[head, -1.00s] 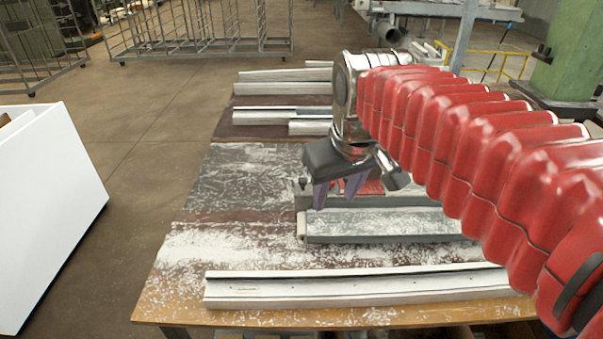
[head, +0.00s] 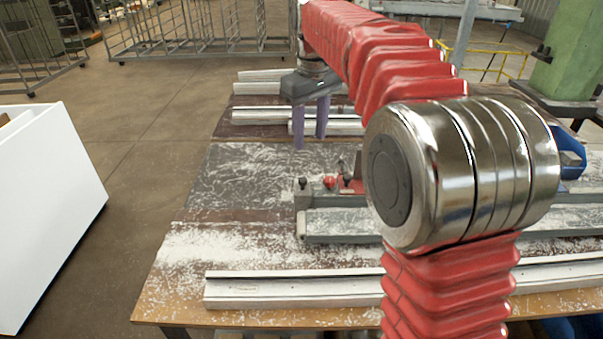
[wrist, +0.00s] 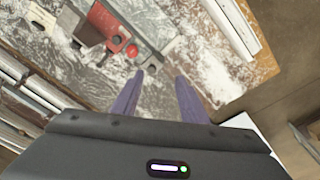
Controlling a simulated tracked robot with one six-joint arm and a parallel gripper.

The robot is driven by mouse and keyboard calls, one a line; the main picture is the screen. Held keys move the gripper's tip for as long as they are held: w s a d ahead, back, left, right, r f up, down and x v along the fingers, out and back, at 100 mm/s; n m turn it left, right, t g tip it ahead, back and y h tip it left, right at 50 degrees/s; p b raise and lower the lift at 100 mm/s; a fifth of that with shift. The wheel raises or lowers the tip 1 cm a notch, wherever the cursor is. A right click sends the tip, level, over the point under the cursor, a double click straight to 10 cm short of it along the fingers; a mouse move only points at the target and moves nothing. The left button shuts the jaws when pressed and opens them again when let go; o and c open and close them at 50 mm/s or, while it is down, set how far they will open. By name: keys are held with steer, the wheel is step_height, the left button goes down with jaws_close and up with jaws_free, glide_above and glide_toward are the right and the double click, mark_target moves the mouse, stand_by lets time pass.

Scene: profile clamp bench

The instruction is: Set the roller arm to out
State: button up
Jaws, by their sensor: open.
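The clamp fixture (head: 352,172) is a red and grey assembly on the bench, partly hidden by my arm in the head view. It carries a red knob (head: 329,182) and a small dark knob on a grey end block (head: 303,195). I cannot tell for certain which part is the roller arm. My gripper (head: 310,142) is open and empty, its purple fingers above the bench. In the wrist view the fingertips (wrist: 160,76) are apart, near the fixture's end.
Pale metal profiles lie across the bench, one along the front edge (head: 290,290) and several at the back (head: 265,88). White shavings cover the bench top (head: 225,185). A blue bin (head: 572,150) stands at right. The bench is clear left of the fixture.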

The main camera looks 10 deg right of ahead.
steer(key=n+g, duration=0.1)
steer(key=n, duration=0.1)
glide_above(303, 179)
step_height(303, 179, down, 4)
steer(key=shift+f, duration=0.1)
step_height(303, 179, down, 14)
steer(key=shift+r, duration=0.15)
stand_by(0.7)
steer(key=shift+c, duration=0.5)
jaws_close()
